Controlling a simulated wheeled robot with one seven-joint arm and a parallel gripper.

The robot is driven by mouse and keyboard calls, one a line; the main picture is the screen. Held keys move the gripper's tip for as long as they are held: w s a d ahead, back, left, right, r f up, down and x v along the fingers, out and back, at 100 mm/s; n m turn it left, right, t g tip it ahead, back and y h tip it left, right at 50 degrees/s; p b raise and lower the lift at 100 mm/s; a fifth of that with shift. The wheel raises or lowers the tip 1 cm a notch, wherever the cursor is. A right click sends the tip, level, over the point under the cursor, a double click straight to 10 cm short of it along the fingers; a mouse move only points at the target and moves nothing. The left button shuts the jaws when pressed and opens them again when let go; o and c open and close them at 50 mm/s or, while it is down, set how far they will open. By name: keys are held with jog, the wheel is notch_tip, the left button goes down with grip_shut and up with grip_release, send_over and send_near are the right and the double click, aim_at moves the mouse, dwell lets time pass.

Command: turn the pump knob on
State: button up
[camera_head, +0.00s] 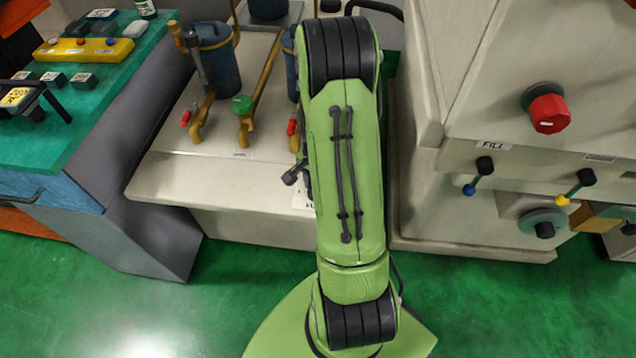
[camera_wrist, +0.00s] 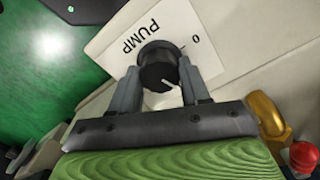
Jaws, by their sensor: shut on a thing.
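The black round pump knob (camera_wrist: 158,62) is in the wrist view, in front of a white plate (camera_wrist: 122,40) lettered PUMP with a 0 mark. My gripper (camera_wrist: 160,78) has one finger on each side of the knob and is shut on it. A short white pointer line shows on the knob, directed toward the lower right of the wrist view, away from the 0 mark. In the head view my green arm hides most of this area; a small dark part shows left of the arm, and I cannot tell whether it is knob or gripper.
In the head view, blue filter pots (camera_head: 218,60) with yellow pipes and red-handled taps stand on a pale bench (camera_head: 165,185) left of my arm. A machine with a red knob (camera_head: 549,112) and small levers stands at the right. The green floor is clear in front.

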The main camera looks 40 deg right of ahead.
jog(key=shift+m, duration=1.7)
jog(key=o, duration=1.1)
jog(key=shift+c, duration=0.2)
jog(key=shift+r, duration=0.1)
notch_tip(320, 180, up, 16)
jog(key=p, duration=0.5)
jog(key=shift+f, duration=0.2)
